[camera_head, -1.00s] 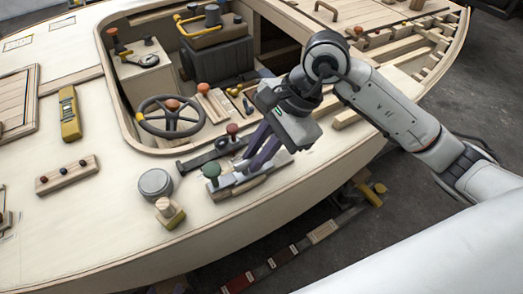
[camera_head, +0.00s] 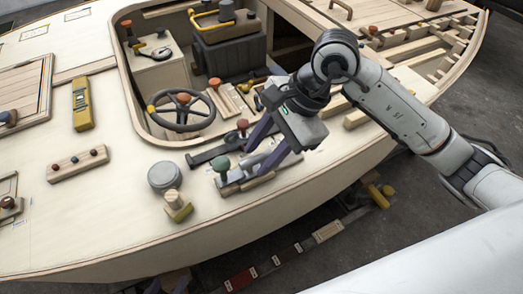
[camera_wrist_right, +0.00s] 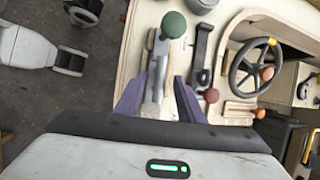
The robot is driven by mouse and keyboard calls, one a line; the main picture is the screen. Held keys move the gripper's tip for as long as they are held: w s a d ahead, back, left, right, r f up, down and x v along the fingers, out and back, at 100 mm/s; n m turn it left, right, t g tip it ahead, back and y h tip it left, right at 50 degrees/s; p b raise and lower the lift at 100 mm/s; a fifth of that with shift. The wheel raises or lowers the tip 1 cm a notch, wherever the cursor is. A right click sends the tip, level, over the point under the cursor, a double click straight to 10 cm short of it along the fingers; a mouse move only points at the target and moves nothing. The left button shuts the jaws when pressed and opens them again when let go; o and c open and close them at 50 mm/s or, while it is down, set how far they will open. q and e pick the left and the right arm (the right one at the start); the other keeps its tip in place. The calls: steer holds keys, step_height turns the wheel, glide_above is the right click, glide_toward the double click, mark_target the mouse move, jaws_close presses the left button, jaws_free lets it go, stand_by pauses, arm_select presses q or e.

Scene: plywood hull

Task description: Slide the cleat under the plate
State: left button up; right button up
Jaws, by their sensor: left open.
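My right gripper (camera_head: 247,163), with purple fingers, reaches down over the deck edge. Its fingers stand on either side of a grey metal piece (camera_wrist_right: 156,75) with a green knob (camera_head: 220,165) and a pale wooden strip along it. Whether the fingers press on it I cannot tell. The green knob (camera_wrist_right: 174,24) also shows beyond the fingertips in the wrist view. A dark flat bar (camera_head: 207,154) with a red knob (camera_wrist_right: 211,95) lies beside it. I cannot tell for sure which piece is the cleat or which is the plate.
A round grey can (camera_head: 164,176) and a yellow-based block (camera_head: 178,207) stand left of the gripper. A wooden strip with dark knobs (camera_head: 77,165) and a yellow tool (camera_head: 82,105) lie farther left. The steering wheel (camera_head: 181,97) is behind. The hull edge drops off in front.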

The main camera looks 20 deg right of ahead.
steer(key=v, duration=1)
steer(key=shift+s, duration=0.1)
stand_by(0.4)
